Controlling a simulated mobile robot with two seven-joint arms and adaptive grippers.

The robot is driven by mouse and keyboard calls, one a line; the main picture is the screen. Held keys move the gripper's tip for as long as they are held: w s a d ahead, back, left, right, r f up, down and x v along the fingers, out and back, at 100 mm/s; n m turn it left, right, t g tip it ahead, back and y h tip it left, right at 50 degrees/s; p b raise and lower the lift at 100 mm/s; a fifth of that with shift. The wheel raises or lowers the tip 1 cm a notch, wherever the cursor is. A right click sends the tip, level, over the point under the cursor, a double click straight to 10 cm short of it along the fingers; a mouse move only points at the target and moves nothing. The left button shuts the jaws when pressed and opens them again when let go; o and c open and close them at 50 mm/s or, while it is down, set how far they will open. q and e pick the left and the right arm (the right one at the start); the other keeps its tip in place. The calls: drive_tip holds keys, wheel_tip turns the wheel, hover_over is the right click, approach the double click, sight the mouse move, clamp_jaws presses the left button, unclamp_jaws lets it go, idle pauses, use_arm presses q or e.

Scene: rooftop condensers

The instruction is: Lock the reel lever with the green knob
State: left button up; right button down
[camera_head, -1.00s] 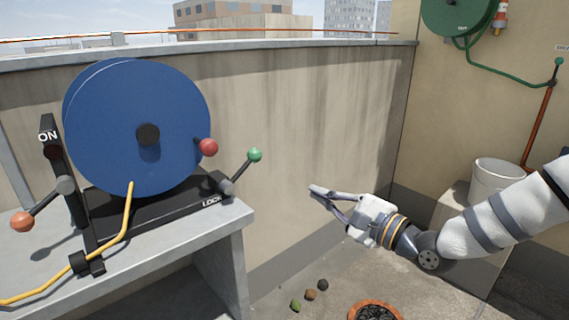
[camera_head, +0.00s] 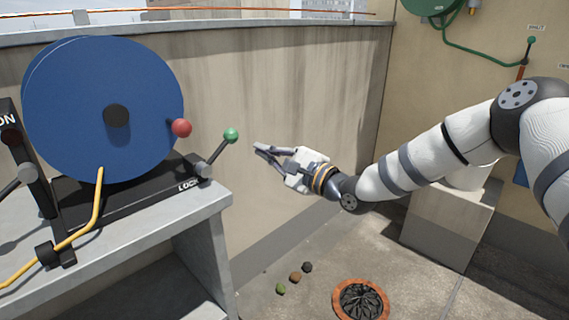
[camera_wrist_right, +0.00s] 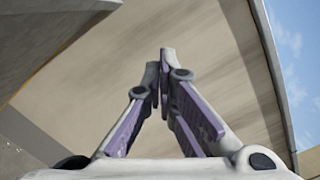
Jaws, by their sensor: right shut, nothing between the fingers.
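The reel lever with the green knob (camera_head: 231,135) stands at the right end of the reel's black base, beside the LOCK label (camera_head: 189,185). Its dark arm slants up and to the right. The blue reel (camera_head: 75,125) with a red knob (camera_head: 181,128) sits on the base above a grey bench. My right gripper (camera_head: 259,149) is shut and empty, a little to the right of the green knob and apart from it, pointing left. In the right wrist view its fingertips (camera_wrist_right: 160,65) meet in front of the wall, and the lever does not show. My left gripper is not in view.
The grey bench (camera_head: 205,208) holds the reel and a yellow hose (camera_head: 98,200). A parapet wall (camera_head: 300,90) runs behind. On the floor lie several small stones (camera_head: 295,278) and a round drain (camera_head: 361,300). A green reel hangs at the upper right.

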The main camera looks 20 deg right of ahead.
sight(219, 150)
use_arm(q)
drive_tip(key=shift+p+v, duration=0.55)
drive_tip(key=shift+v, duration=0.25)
use_arm(e)
drive_tip(key=a+r, duration=0.2)
drive_tip(key=a, duration=0.1)
drive_tip(key=shift+s+r, duration=0.15)
drive_tip(key=shift+s, duration=0.2)
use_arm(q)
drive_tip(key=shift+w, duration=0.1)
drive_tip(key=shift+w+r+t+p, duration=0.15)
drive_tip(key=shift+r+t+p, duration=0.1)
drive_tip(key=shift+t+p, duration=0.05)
use_arm(e)
drive_tip(key=shift+a+r+n, duration=0.1)
drive_tip(key=shift+r+n, duration=0.3)
